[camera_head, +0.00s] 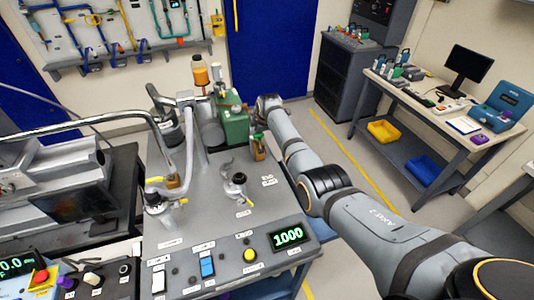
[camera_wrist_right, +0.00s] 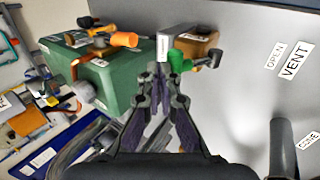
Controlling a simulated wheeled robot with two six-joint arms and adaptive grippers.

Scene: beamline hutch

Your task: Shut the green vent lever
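The green vent lever (camera_wrist_right: 178,62) shows in the right wrist view as a small green grip beside a brass-coloured valve block (camera_wrist_right: 198,46). In the head view the valve block (camera_head: 259,151) stands on the grey panel, to the right of the green box. My right gripper (camera_wrist_right: 165,76) has its dark fingertips together, just short of the green grip. I cannot tell whether they touch it. Nothing shows held between the fingers. In the head view my right wrist hides most of the gripper. My left gripper is not in view.
The green box (camera_head: 235,127) is close beside the valve. A black knob (camera_head: 238,178) stands nearer on the panel (camera_head: 220,215). A bent metal pipe (camera_head: 189,140) rises at left. "OPEN" and "VENT" labels (camera_wrist_right: 292,62) lie on clear panel right of the valve.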

